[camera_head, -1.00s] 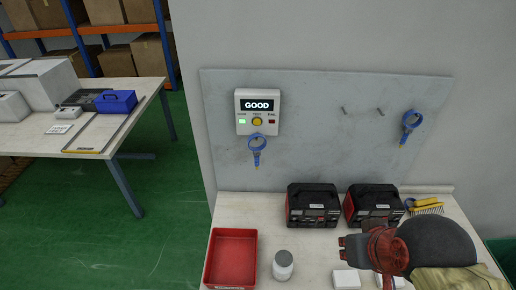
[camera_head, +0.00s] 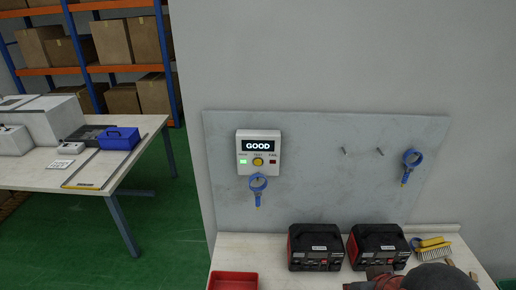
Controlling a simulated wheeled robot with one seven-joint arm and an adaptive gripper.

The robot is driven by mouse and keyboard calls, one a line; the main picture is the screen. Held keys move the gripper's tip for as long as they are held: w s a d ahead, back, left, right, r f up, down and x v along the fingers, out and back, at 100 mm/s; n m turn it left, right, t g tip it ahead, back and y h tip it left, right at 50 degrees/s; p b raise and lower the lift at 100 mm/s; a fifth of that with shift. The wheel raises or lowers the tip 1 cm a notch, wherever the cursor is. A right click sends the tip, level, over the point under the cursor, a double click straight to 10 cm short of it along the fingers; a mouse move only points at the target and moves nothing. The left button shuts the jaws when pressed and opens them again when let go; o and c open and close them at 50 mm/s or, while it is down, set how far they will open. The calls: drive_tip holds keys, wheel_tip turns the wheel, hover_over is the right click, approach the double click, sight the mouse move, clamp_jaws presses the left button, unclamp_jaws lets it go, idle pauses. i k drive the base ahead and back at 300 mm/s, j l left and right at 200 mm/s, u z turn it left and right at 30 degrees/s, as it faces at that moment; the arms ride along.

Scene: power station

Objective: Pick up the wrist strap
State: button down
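One blue wrist strap (camera_head: 258,190) hangs just below the white tester box (camera_head: 258,153), whose screen reads GOOD. Another blue wrist strap (camera_head: 411,166) hangs at the right side of the grey wall panel (camera_head: 330,200). My gripper (camera_head: 362,281) is at the bottom edge, right of centre, in front of the black and red boxes and well below both straps. Most of it is cut off by the frame, and I cannot tell whether its fingers are open or shut.
Two black and red boxes (camera_head: 315,247) (camera_head: 376,246) stand on the bench against the wall. A yellow brush (camera_head: 433,248) lies right of them. A red tray (camera_head: 233,281) is at front left. Two empty pegs (camera_head: 345,151) (camera_head: 380,152) stick out of the panel. A table with a blue toolbox (camera_head: 119,138) stands left.

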sight(257, 191)
drive_tip(key=i+j+u, duration=0.15)
drive_tip(key=u, duration=0.25)
drive_tip(key=i+j+u, duration=0.1)
drive_tip(key=u, duration=0.3)
drive_tip(key=i+u, duration=0.2)
drive_tip(key=u, duration=0.15)
